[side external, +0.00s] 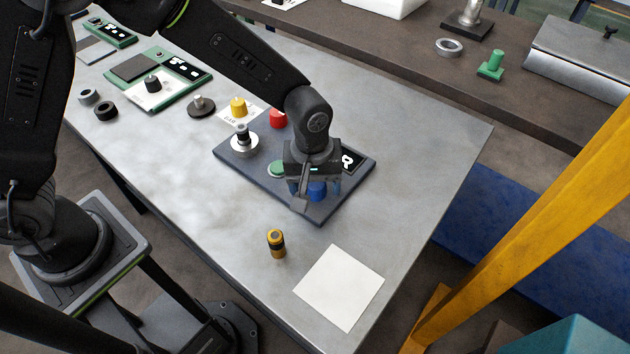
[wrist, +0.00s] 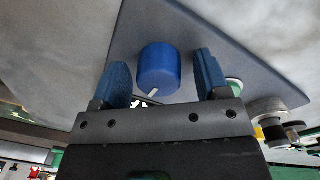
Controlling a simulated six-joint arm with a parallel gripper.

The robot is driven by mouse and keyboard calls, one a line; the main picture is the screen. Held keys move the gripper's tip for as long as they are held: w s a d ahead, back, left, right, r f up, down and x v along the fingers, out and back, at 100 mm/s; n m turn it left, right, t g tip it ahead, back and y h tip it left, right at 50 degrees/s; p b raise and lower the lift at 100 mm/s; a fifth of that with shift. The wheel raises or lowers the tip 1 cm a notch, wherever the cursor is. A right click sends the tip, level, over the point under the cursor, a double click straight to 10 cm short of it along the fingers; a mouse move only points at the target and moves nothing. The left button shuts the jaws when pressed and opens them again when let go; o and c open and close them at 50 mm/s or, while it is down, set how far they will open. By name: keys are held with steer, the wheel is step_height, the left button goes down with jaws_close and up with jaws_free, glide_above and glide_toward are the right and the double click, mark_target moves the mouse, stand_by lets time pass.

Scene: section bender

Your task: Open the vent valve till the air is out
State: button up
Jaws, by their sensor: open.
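A blue knob (side external: 317,191) stands on the dark blue-grey panel (side external: 235,160), near its front right corner. In the wrist view the blue knob (wrist: 158,68) has a white pointer mark and sits between the two blue fingers of my gripper (wrist: 162,80). The fingers are apart, with a visible gap on each side of the knob. In the side view my gripper (side external: 315,185) is over the panel at the knob and partly hides it. Which control is the vent valve is not labelled legibly.
The panel also carries a green button (side external: 277,168), a red knob (side external: 278,118) and a silver-and-black fitting (side external: 243,142). A yellow knob (side external: 238,106) stands by a white label behind it. A brass-and-black cylinder (side external: 276,243) and a white sheet (side external: 339,287) lie in front.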

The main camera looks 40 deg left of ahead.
steer(key=shift+c, duration=0.5)
steer(key=c, duration=0.8)
steer(key=shift+c, duration=0.2)
